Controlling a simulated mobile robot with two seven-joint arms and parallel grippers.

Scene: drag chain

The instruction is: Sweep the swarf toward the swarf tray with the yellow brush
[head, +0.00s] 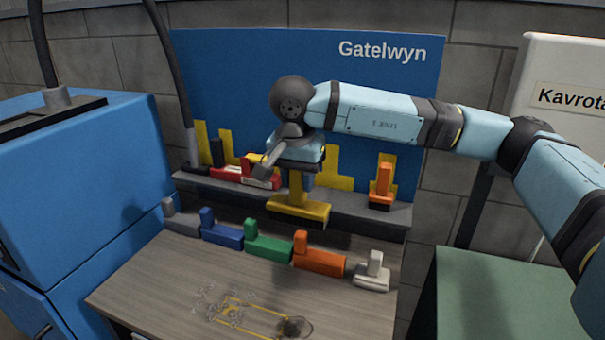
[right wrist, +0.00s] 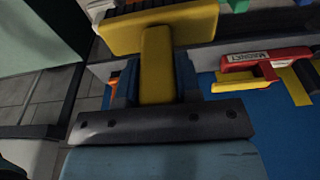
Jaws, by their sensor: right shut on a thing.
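The yellow brush (head: 298,208) hangs upright from my right gripper (head: 297,176), in front of the grey shelf and above the row of coloured tools. In the right wrist view, the fingers of my right gripper (right wrist: 157,82) are shut on both sides of the yellow handle, with the wide brush head (right wrist: 165,28) beyond them. Pale curly swarf (head: 215,298) is scattered on the wooden bench top around a yellow outlined rectangle. A darker tangled clump (head: 293,327) lies at the rectangle's right end. I cannot make out a swarf tray. My left gripper is not in view.
Grey, blue, green (head: 268,248), orange (head: 319,262) and white tools line the back of the bench (head: 160,277). A red tool marked MAGNET (right wrist: 265,58) and an orange tool (head: 382,187) are on the shelf (head: 345,212). A blue machine (head: 80,180) stands left, a green surface (head: 500,300) right.

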